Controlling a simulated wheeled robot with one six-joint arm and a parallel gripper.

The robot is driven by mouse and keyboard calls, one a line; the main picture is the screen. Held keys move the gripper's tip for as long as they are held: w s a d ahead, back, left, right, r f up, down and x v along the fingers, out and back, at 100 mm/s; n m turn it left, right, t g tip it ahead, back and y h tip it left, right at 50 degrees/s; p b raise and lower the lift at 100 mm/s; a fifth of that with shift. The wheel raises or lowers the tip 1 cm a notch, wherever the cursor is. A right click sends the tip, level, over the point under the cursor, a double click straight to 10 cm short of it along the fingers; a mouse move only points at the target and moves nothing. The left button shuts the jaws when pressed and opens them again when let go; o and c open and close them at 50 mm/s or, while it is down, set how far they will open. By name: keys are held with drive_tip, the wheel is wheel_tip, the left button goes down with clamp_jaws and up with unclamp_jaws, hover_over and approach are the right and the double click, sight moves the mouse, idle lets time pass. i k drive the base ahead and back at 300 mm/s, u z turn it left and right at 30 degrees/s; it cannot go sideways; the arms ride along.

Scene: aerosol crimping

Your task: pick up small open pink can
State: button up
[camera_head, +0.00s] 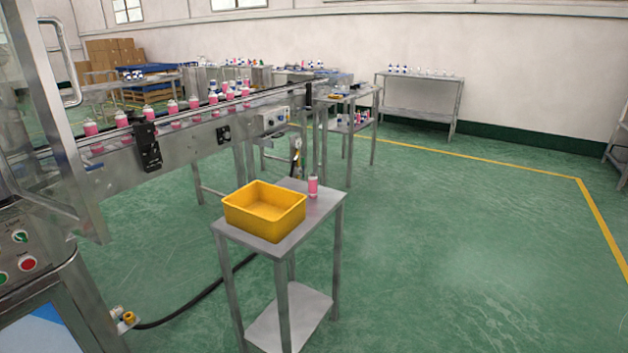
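A small pink can (313,187) with a pale top stands upright on a small metal table (322,205), near its back right corner. It is just right of a yellow bin and apart from it. Whether its top is open is too small to tell. More pink cans (172,107) stand in a row on the conveyor at the left. My gripper is not in view.
The yellow bin (265,228) looks empty and takes up the left part of the table. The conveyor (180,140) runs behind the table. A black hose (195,303) lies on the floor at the table's left. Green floor (450,240) to the right is clear.

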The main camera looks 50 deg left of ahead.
sight(313, 178)
drive_tip(key=u, duration=0.35)
drive_tip(key=i, duration=1.65)
drive_tip(key=u, duration=1.4)
drive_tip(key=i, duration=0.9)
drive_tip(key=u, duration=1.3)
drive_tip(key=i, duration=0.4)
drive_tip(key=u, duration=0.4)
